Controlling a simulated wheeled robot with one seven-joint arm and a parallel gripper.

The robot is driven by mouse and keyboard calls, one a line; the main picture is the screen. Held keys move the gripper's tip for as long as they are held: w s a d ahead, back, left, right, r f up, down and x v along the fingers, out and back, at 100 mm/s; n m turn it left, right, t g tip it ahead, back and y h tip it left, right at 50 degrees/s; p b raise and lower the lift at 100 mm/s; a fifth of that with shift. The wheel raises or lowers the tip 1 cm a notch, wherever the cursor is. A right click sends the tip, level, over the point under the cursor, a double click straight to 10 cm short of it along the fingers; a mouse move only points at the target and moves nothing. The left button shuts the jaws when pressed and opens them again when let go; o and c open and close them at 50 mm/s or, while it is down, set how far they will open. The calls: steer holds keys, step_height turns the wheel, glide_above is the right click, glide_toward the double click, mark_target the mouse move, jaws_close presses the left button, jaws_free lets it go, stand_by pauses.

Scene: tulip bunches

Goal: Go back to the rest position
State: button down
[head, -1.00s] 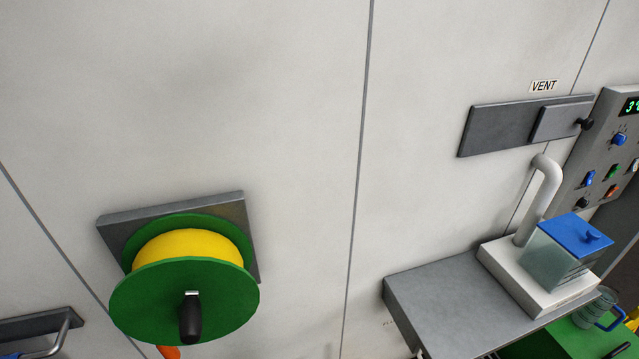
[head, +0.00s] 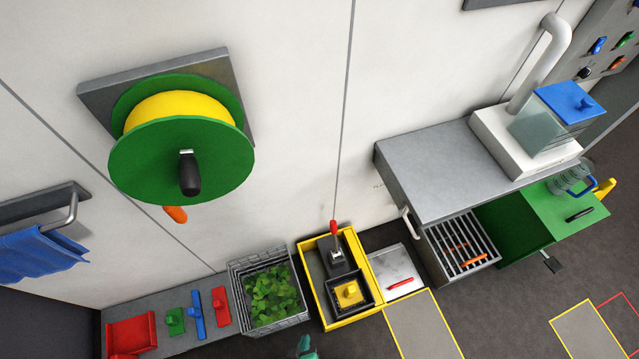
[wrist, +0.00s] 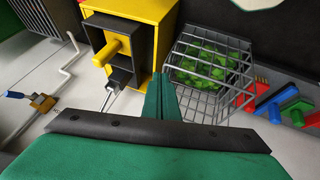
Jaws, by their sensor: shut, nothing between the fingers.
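My gripper (wrist: 163,98) shows in the wrist view with its green fingers pressed together and nothing between them. In the head view only a small teal tip of my gripper (head: 305,347) shows at the bottom edge, below the crate and the yellow tray. The rest of my arm is out of that view.
A grey wire crate (head: 234,287) of green leaves stands beside a yellow-rimmed tray (head: 312,282). A green reel (head: 150,165) is on the wall. A grey bench (head: 440,170) juts out at right. Dark floor (head: 520,310) shows at lower right.

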steer(key=w+d+r+m+t, duration=0.1)
steer(key=r+t, duration=0.2)
steer(key=r, duration=1)
steer(key=w+d+r+m+t+y, duration=0.1)
steer(key=d+r+t, duration=0.1)
steer(key=r, duration=1.2)
steer(key=w+d+r+m+t, duration=0.1)
steer(key=r+m+t, duration=0.1)
steer(key=r, duration=1.2)
steer(key=shift+d+t, duration=0.4)
steer(key=shift+t, duration=0.5)
